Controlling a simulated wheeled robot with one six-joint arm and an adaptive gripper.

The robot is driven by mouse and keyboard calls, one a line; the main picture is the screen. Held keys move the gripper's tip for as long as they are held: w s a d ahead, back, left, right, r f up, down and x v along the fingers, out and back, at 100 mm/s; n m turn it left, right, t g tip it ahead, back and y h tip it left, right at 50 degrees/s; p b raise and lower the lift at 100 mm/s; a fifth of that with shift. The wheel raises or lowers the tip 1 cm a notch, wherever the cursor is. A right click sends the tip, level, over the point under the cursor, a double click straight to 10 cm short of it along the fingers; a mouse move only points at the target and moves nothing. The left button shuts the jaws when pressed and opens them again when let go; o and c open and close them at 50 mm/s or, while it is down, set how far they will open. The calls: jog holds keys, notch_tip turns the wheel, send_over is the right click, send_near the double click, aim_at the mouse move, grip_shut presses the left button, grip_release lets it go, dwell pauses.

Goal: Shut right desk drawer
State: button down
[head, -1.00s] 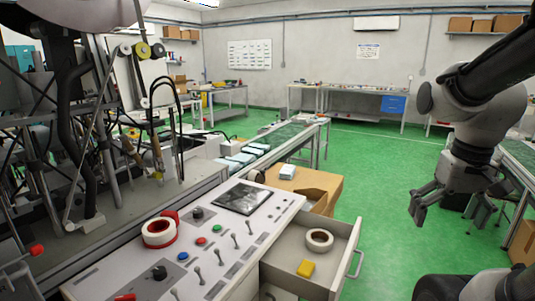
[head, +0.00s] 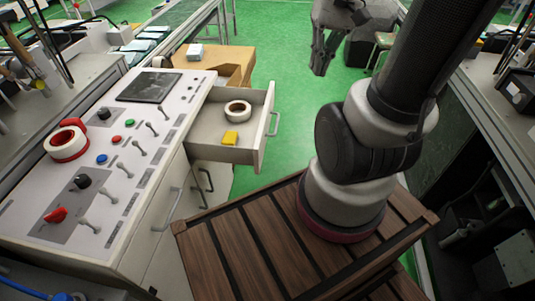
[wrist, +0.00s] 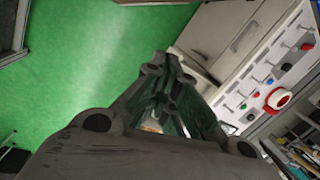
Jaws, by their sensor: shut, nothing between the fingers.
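The desk drawer (head: 208,150) is pulled open from the right side of the grey control desk (head: 140,92) in the head view. Its front panel (head: 264,135) has a metal bar handle (head: 274,122). A white tape roll (head: 237,110) and a yellow block (head: 230,138) lie inside. My gripper (head: 320,68) is shut and empty, pointing down beyond and to the right of the drawer, apart from it. In the wrist view my gripper (wrist: 165,75) points toward the desk's white cabinet side and hides part of it.
A cardboard box (head: 228,62) stands behind the drawer. Cabinet doors with handles (head: 172,208) are below the desk top. Green floor (head: 290,95) lies clear between the drawer and my gripper. A workbench (head: 480,80) runs along the right. My slatted wooden base top is in front.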

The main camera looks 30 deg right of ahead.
notch_tip(320, 180, down, 10)
jog(key=w+d+m+g+y, duration=0.2)
jog(key=d+m+y, duration=0.1)
jog(key=m+y, duration=0.2)
jog(key=m+t+y, duration=0.7)
jog(key=m+t, duration=0.6)
jog(key=m, duration=0.4)
send_near(261, 156)
jog(key=x, duration=0.7)
jog(key=shift+w+d+f, duration=0.2)
jog(key=shift+w+f, duration=0.1)
jog(key=shift+f, duration=0.1)
